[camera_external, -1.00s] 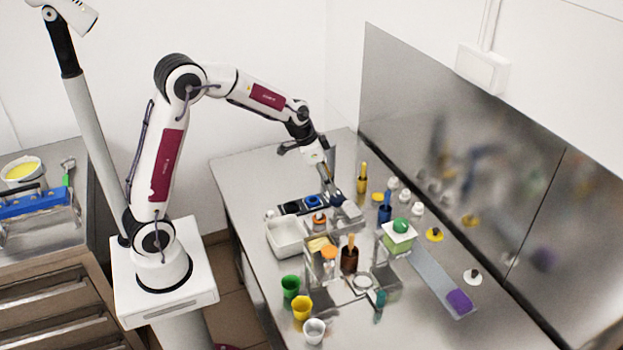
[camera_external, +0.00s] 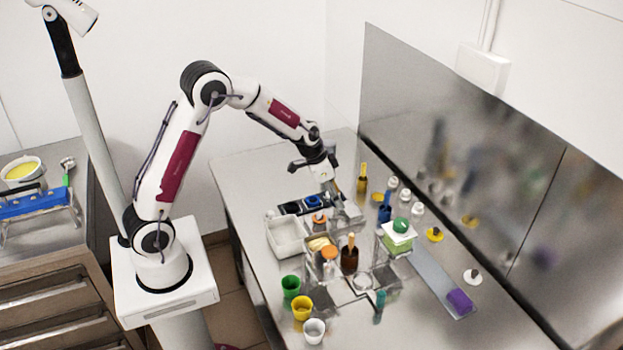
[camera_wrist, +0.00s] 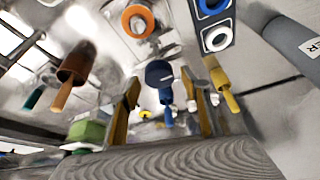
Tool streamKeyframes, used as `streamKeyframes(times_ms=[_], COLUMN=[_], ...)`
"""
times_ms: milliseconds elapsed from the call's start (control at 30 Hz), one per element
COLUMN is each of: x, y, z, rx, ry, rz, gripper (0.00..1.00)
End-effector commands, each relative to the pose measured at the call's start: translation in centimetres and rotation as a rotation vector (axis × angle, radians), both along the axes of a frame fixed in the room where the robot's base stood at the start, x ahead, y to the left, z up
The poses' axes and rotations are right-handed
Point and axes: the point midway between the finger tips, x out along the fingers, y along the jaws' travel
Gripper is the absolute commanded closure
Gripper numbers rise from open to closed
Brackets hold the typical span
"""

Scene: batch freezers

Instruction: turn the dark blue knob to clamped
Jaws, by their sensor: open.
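A black panel (camera_external: 290,208) on the bench bears a round blue knob (camera_external: 313,201). In the wrist view a blue ring (camera_wrist: 212,7) and a white ring show on a dark panel at the top right. I cannot tell for sure which is the dark blue knob, nor its setting. My gripper (camera_external: 335,189) points down just right of the panel, above the small fixtures. In the wrist view its fingers (camera_wrist: 164,95) are apart. A dark blue pot with a handle (camera_wrist: 160,74) shows between them, in the background, not held.
A white tray (camera_external: 282,238) lies in front of the panel. An orange-topped fixture (camera_external: 318,218), a brown pot (camera_external: 349,259) and a yellow pot (camera_external: 362,184) stand close by. Green, yellow and white cups stand at the front. A metal backsplash (camera_external: 450,150) bounds the right.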

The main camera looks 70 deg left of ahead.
Motion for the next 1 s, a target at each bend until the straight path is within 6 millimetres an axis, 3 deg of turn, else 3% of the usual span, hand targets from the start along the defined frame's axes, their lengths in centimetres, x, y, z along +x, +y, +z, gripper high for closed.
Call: streamKeyframes(times_ms=[267, 400, 433, 1000], x=[0.02, 0.01, 0.01, -0.05], y=[-0.03, -0.02, -0.02, -0.05], z=[-0.06, -0.06, -0.06, -0.1], rx=[0.0, 0.0, 0.0, 0.0], ry=[0.0, 0.0, 0.0, 0.002], rz=[0.0, 0.0, 0.0, 0.035], gripper=[0.53, 0.87, 0.92, 0.91])
